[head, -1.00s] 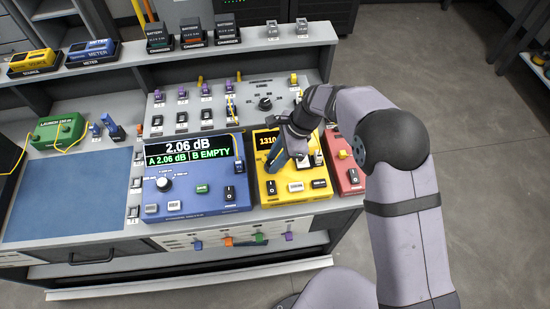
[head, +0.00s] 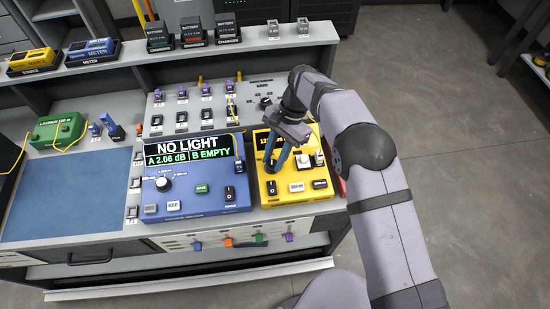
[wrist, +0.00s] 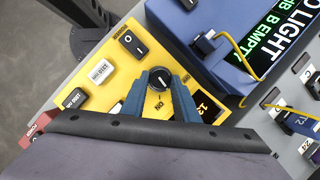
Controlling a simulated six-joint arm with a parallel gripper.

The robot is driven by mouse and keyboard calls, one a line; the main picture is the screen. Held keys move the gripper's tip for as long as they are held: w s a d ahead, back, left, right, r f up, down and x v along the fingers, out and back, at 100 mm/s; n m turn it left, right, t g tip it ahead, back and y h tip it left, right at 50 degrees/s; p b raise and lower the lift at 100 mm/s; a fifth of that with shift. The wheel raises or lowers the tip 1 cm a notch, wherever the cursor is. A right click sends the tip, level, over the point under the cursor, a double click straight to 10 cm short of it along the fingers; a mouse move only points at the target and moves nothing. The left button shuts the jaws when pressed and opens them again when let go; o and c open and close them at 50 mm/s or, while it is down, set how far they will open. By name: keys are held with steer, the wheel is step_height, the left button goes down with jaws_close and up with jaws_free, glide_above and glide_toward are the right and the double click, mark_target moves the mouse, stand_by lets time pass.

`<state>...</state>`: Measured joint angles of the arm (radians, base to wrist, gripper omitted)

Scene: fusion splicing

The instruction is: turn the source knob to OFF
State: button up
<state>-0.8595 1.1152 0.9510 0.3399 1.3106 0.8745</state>
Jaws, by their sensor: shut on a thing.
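The source is the yellow box (head: 287,203), right of the blue power meter (head: 205,205). Its black knob (wrist: 158,79) shows in the wrist view between the two blue fingers of my gripper (wrist: 158,88). My gripper is shut on the knob, one finger on each side. The meter's screen (head: 188,150) reads "NO LIGHT", with "A 2.06 dB" and "B EMPTY" below.
The source's power switch (wrist: 133,42) and white button (wrist: 101,71) lie close to my fingers. A yellow fibre (wrist: 240,52) runs from a plug on the meter. A green launch box (head: 57,132) and blue mat (head: 65,195) are at left.

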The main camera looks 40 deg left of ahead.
mark_target(273, 161)
steer(key=n, duration=0.1)
steer(key=n+h, duration=0.1)
steer(key=n, duration=0.1)
steer(key=n+b, duration=0.1)
steer(key=n, duration=0.1)
steer(key=shift+a+h, duration=0.3)
steer(key=shift+h, duration=0.1)
steer(key=shift+n+h, duration=0.3)
steer(key=shift+n, duration=0.3)
steer(key=o, duration=1.1)
steer(key=shift+s, duration=0.1)
steer(key=shift+c, duration=0.2)
step_height(273, 161, up, 10)
steer(key=p, duration=0.7)
steer(key=shift+p, duration=0.35)
steer(key=shift+d, duration=0.1)
